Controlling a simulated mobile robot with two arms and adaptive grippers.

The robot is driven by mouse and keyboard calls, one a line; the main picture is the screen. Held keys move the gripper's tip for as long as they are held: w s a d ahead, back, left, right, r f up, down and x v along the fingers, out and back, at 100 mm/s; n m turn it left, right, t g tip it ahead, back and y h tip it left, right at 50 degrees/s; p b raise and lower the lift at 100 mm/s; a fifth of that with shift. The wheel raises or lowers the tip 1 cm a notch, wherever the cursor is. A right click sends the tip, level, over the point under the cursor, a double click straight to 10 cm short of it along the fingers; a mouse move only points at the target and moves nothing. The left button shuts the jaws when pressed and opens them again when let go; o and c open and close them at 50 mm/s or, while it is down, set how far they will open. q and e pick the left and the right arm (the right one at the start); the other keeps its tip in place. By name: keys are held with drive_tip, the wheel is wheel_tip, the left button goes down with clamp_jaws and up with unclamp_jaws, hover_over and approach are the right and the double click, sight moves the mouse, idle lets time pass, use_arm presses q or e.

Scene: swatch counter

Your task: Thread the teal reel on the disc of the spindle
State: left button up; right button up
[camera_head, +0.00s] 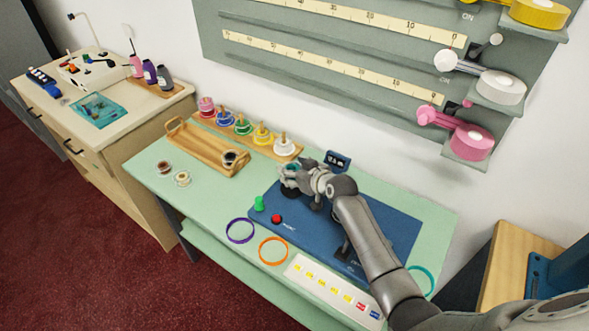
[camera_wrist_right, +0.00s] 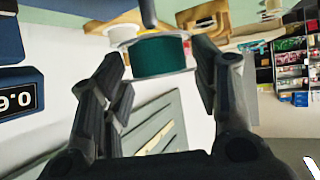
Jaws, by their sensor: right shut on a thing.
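My right gripper (camera_head: 291,182) is over the back left part of the blue mat and is shut on the teal reel (camera_head: 290,169). In the right wrist view the teal reel (camera_wrist_right: 160,56), a teal band between pale flanges, sits between the two fingers. The gripper and arm hide much of it in the head view. A dark rounded rod end (camera_wrist_right: 148,14) shows just above the reel in the wrist view; I cannot tell whether it belongs to the spindle. The spindle's disc cannot be made out. My left gripper is not in view.
A small display (camera_head: 338,160) stands behind the gripper. A rack (camera_head: 222,126) of coloured reels and a wooden tray (camera_head: 190,148) lie to the left. A green piece (camera_head: 260,203), red button (camera_head: 276,219), purple ring (camera_head: 240,231) and orange ring (camera_head: 273,251) are nearer the front.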

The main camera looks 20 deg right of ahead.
drive_tip(key=shift+f, duration=0.15)
drive_tip(key=shift+f+b, duration=1)
drive_tip(key=shift+f, duration=0.1)
drive_tip(key=o, duration=1.1)
drive_tip(key=shift+c, duration=0.2)
wheel_tip(320, 180, up, 7)
drive_tip(key=p, duration=0.6)
drive_tip(key=shift+p, duration=0.35)
